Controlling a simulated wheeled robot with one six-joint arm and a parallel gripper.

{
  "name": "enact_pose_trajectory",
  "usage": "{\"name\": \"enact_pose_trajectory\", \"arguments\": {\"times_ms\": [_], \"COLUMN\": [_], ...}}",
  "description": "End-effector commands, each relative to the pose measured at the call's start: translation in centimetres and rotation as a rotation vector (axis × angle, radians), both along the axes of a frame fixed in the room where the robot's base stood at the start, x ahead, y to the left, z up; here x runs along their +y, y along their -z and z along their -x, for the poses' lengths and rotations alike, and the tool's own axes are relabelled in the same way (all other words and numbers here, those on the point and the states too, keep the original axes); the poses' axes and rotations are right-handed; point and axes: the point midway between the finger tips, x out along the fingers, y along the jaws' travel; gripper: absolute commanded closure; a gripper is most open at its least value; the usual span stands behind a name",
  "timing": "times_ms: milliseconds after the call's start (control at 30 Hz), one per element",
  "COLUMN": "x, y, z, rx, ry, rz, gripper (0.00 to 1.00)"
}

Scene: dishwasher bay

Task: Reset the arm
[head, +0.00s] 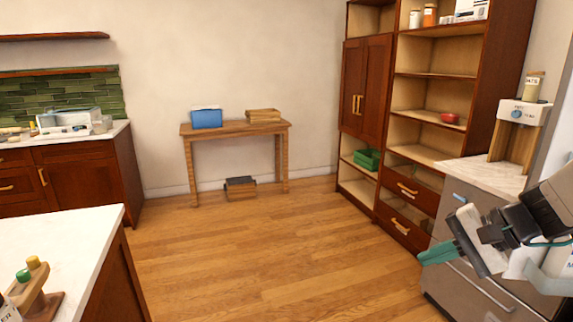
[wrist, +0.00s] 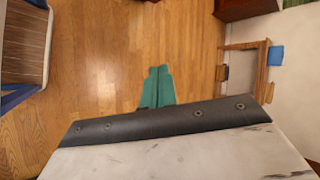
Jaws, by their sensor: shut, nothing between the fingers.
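My gripper (head: 437,254) shows at the right of the head view, held in the air in front of the grey dishwasher front. Its green fingers are together with nothing between them. In the wrist view the green fingertips (wrist: 158,84) are side by side, seen over the wooden floor. My arm comes in from the right edge of the head view, and part of it is cut off there.
The dishwasher (head: 478,258) under a marble counter (head: 490,175) is close behind my gripper. A tall wooden shelf unit (head: 440,75) stands beyond it. A wooden table (head: 235,130) stands at the back wall. A white-topped counter (head: 65,240) is at left. The middle floor is clear.

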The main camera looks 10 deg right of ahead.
Motion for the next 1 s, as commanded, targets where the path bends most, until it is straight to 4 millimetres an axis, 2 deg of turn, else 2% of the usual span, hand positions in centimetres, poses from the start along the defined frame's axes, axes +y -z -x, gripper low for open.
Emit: {"name": "enact_pose_trajectory", "arguments": {"times_ms": [33, 100, 200, 333, 500, 700, 1000], "x": [2.3, 4.1, 5.3, 5.6, 6.8, 8.9, 9.1], "y": [0.1, 0.4, 0.4, -0.6, -2.2, -3.1, -3.1], "z": [1.8, 4.5, 7.8, 10.6, 11.8, 12.0, 11.9], "rx": [0.061, 0.148, 0.231, 0.25, 0.154, 0.067, 0.064], "ry": [-0.117, -0.261, -0.436, -0.624, -0.799, -0.875, -0.885], "rz": [0.078, 0.203, 0.405, 0.662, 0.861, 0.893, 0.891], "gripper": [1.0, 1.0, 1.0, 1.0, 1.0, 1.0, 1.0]}}
